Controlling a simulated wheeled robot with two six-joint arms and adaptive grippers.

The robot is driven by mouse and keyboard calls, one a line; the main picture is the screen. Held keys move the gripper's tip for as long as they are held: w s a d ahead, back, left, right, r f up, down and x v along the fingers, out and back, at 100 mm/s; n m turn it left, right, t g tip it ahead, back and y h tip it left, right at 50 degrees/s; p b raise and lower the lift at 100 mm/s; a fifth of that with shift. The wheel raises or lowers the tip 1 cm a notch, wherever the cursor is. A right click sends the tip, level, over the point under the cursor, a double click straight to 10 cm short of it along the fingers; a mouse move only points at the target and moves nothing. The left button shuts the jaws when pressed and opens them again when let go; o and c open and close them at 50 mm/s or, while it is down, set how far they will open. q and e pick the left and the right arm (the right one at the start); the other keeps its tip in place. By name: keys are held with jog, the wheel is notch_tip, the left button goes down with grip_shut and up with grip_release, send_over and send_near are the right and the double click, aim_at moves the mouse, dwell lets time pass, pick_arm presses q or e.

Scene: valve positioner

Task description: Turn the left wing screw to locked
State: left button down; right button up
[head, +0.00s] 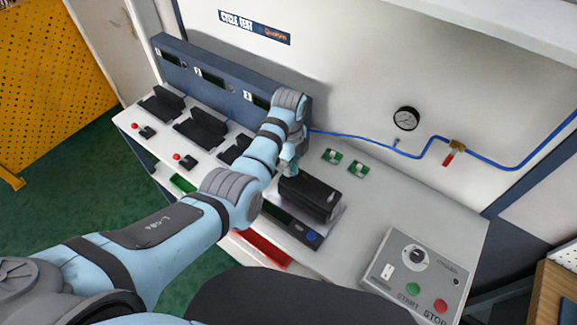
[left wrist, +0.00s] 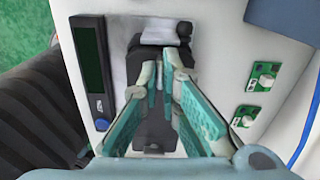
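A black box-shaped unit (head: 312,196), seemingly the positioner, sits on the white bench in the head view. Dark parts of it (left wrist: 160,32) show beyond and between my fingers in the left wrist view. My left gripper (head: 289,168) is at the unit's far left end, pointing down. In the left wrist view its teal fingers (left wrist: 160,68) converge over the dark unit, with a narrow gap at the tips. I cannot tell whether they hold anything. The left wing screw cannot be made out; the fingers may hide it. My right gripper is not in view.
A dark panel with a display and blue button (head: 312,236) lies in front of the unit. Two small green plates with knobs (head: 332,156) are to the right. A control box (head: 415,265) stands at front right. A blue hose (head: 350,135) runs along the wall, below a gauge (head: 406,118).

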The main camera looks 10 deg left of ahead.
pick_arm(q)
jog(key=shift+s+f+m, duration=0.15)
jog(key=shift+f+m, duration=0.05)
jog(key=shift+m, duration=0.3)
jog(key=c, duration=1.8)
grip_release()
jog(key=shift+r, duration=0.1)
notch_tip(320, 180, up, 8)
jog(key=shift+f, duration=0.25)
